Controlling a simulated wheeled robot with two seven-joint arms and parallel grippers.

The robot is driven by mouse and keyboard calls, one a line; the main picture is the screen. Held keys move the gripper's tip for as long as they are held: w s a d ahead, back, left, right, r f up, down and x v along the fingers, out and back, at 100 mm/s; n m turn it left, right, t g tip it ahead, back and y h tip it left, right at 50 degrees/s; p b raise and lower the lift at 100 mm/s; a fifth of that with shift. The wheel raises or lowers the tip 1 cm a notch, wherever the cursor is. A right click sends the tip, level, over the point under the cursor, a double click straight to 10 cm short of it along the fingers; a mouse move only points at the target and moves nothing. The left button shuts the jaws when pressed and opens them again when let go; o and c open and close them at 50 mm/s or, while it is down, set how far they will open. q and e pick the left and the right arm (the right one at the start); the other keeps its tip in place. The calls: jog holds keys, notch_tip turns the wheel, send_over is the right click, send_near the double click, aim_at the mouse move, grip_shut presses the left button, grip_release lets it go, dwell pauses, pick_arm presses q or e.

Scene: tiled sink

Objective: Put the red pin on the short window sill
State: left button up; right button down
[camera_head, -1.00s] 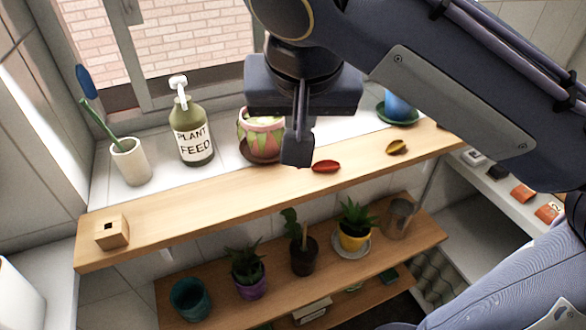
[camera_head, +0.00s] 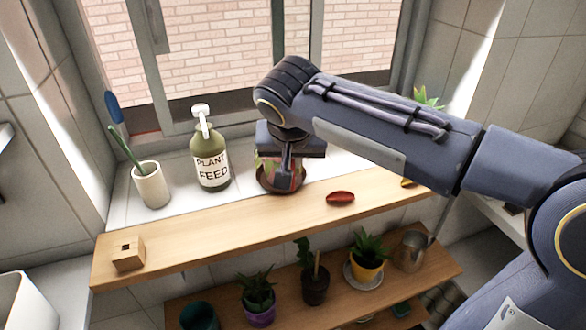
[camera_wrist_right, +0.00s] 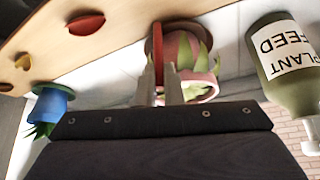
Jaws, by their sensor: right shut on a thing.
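My right gripper (camera_head: 287,178) is over the wooden ledge, in front of the pink and green flower pot. In the right wrist view its fingers (camera_wrist_right: 160,84) are shut on a thin red pin (camera_wrist_right: 158,45), which sticks out past the fingertips in front of the pot. In the head view only a bit of red shows by the fingertips. The white tiled window sill (camera_head: 225,205) lies behind the wooden ledge (camera_head: 210,233). Which surface is the short sill, I cannot tell. My left gripper is not in view.
The plant feed bottle (camera_head: 210,160) and a white cup (camera_head: 150,185) stand left of the gripper. The flower pot (camera_wrist_right: 185,50) is close to the fingers.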

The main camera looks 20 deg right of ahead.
aim_at(293, 190)
jog(key=shift+f, duration=1.4)
jog(key=shift+f+b, duration=0.25)
jog(key=shift+b, duration=0.05)
jog(key=c, duration=1.6)
grip_release()
jog(key=shift+r, duration=0.1)
jog(key=shift+o, duration=0.2)
